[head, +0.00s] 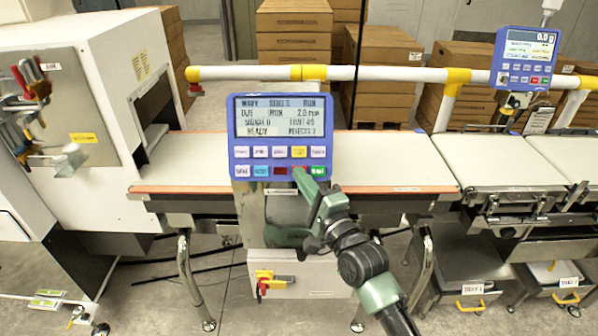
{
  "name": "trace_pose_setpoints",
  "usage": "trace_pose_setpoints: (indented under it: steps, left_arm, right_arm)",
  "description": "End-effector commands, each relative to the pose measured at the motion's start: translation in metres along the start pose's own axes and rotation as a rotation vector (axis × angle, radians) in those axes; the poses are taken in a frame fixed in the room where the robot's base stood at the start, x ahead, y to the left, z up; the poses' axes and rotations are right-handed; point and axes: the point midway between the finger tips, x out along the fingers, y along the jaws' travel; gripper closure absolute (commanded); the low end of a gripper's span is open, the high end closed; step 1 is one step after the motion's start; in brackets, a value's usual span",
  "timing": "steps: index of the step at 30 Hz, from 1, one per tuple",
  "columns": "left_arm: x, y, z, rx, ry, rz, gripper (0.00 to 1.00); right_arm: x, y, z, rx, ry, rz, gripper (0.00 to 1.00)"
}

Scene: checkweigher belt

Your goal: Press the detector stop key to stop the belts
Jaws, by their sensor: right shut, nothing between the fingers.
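The blue detector panel (279,137) stands upright in front of the belt, its lit screen (280,116) showing RUN at the top right and READY lower down. Two rows of keys lie under the screen. The bottom row has a dark red key (280,171) and a green key (318,170). My right gripper (301,175) is shut and empty, its tips at the bottom row between those two keys, over a mostly hidden red key. I cannot tell whether the tips touch it. My left gripper is not in view.
The pale belt (390,160) runs behind the panel from a white machine (105,90). A white rail with yellow joints (308,72) crosses above it. A second blue panel (525,57) stands at right. A box with a red and yellow switch (265,280) sits below.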

Motion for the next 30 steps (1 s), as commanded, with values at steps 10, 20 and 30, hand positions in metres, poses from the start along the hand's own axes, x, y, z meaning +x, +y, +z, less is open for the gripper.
trace_pose_setpoints:
  steps: [10, 20, 30]
  left_arm:
    - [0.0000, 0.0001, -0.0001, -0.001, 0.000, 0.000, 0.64]
    - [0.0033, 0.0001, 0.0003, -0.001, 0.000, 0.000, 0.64]
    - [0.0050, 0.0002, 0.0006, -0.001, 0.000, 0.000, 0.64]
  right_arm:
    - [0.0000, 0.0000, 0.0000, 0.000, 0.000, 0.000, 1.00]
    - [0.0028, 0.0028, -0.0023, 0.000, 0.000, 0.000, 1.00]
    - [0.0064, 0.0041, -0.0045, 0.000, 0.000, 0.000, 1.00]
